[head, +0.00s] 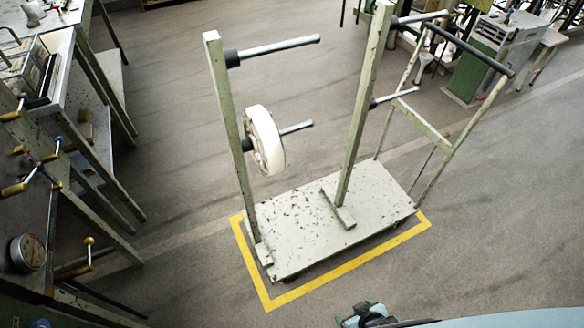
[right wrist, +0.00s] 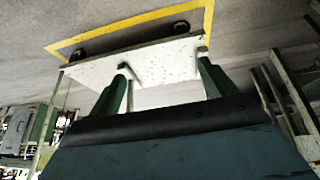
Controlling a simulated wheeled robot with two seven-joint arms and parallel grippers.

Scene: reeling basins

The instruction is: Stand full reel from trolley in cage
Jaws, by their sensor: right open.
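A white full reel (head: 266,139) hangs upright on the lower peg of the left post of the trolley (head: 335,215). The trolley has a chipped pale deck and two posts with dark-based metal pegs; the other pegs are bare. The deck also shows in the right wrist view (right wrist: 165,62), where the reel cannot be made out. My right gripper (head: 362,314) is at the bottom edge of the head view, in front of the trolley and well apart from the reel. In the right wrist view its two fingers (right wrist: 163,72) are apart with nothing between them. I cannot make out a cage. My left gripper is out of view.
Yellow floor tape (head: 345,267) borders the trolley's near side. A push handle (head: 470,48) rises at its right end. A bench with a dial gauge (head: 27,253) and brass-tipped handles stands at the left. A green-and-grey machine (head: 495,55) is at the back right. Floor at lower right is clear.

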